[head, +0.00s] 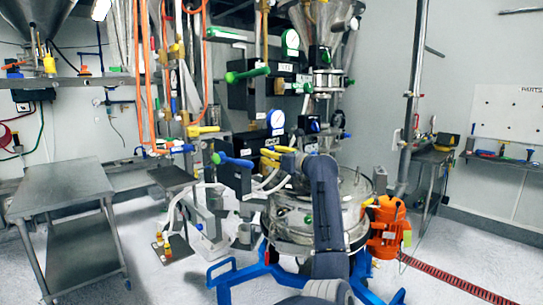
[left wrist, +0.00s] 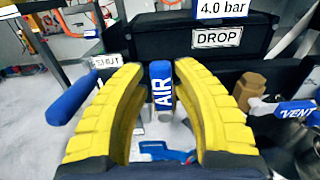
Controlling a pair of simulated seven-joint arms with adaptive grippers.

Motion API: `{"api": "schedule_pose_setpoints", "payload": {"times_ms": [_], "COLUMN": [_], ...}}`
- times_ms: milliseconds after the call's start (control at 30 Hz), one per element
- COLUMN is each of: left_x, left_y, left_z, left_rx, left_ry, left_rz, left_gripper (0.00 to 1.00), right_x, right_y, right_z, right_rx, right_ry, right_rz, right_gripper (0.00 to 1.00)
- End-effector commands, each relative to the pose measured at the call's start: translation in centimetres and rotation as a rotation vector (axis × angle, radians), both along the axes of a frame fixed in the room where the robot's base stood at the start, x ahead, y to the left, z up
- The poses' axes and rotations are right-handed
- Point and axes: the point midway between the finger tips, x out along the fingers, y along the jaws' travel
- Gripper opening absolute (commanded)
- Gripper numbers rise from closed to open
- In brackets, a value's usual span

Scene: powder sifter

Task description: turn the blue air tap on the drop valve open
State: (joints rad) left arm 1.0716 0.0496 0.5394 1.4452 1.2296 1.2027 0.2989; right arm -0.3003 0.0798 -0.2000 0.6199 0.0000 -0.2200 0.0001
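The blue air tap (left wrist: 161,88), marked AIR, stands upright between the two yellow fingers of my left gripper (left wrist: 160,95) in the left wrist view. The fingers are open, one on each side of the tap. The right-hand fingertip is very close to it; I cannot tell whether they touch. Above is the black drop valve box (left wrist: 229,38) with its DROP label. In the head view my left gripper (head: 270,157) is at the front of the sifter's valves, and I cannot make out the air tap there. My right gripper does not show.
A blue handle (left wrist: 73,99) sticks out left of the fingers, near a SHUT label (left wrist: 105,61). A blue VENT handle (left wrist: 297,110) and a brass fitting (left wrist: 249,90) are close on the right.

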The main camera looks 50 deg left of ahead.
Motion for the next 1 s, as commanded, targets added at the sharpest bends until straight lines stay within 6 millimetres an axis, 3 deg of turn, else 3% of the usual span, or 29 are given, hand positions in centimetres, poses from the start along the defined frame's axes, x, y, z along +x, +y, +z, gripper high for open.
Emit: {"api": "schedule_pose_setpoints", "payload": {"times_ms": [100, 467, 1000], "left_x": [0.0, 0.1, 0.0], "left_y": [0.0, -0.7, -9.1], "left_z": [0.0, -0.1, -0.1], "left_rx": [0.0, -0.001, -0.001], "left_ry": [0.001, 0.002, 0.001], "left_rz": [-0.001, -0.003, -0.003], "left_gripper": [0.42, 0.42, 0.42], "right_x": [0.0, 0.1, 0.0], "right_y": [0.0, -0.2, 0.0], "right_z": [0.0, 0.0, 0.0], "right_rx": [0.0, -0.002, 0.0], "right_ry": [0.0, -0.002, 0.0], "right_rz": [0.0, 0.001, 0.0], "right_gripper": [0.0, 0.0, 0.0]}}
